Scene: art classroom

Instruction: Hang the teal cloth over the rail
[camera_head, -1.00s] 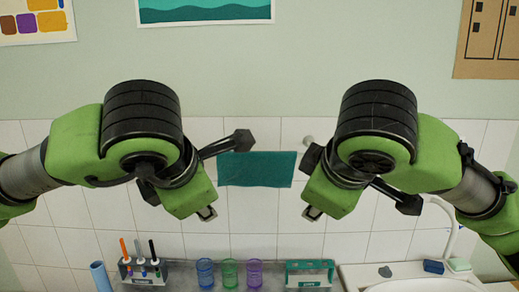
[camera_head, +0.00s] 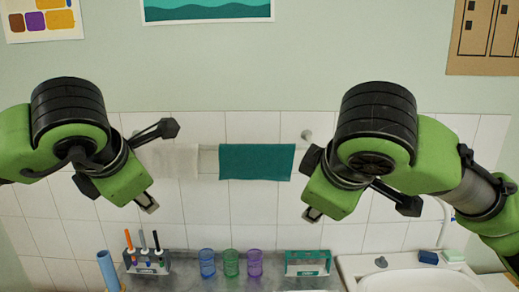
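The teal cloth (camera_head: 256,163) hangs flat against the tiled wall in the middle of the view, with a straight top edge at rail height. The rail itself is mostly hidden; a pale piece (camera_head: 208,160) shows left of the cloth, and a light round knob (camera_head: 306,135) shows above right. My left gripper (camera_head: 148,204) is left of the cloth, clearly apart from it. My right gripper (camera_head: 312,214) is below and right of the cloth's lower right corner, apart from it in the picture. Both fingertips are too small to tell open from shut.
A whitish cloth (camera_head: 172,162) hangs left of the teal one. Below stand a marker holder (camera_head: 147,265), a blue cup (camera_head: 207,263), a green cup (camera_head: 231,263), a purple cup (camera_head: 255,263) and a teal rack (camera_head: 307,263). A sink (camera_head: 410,281) is at right.

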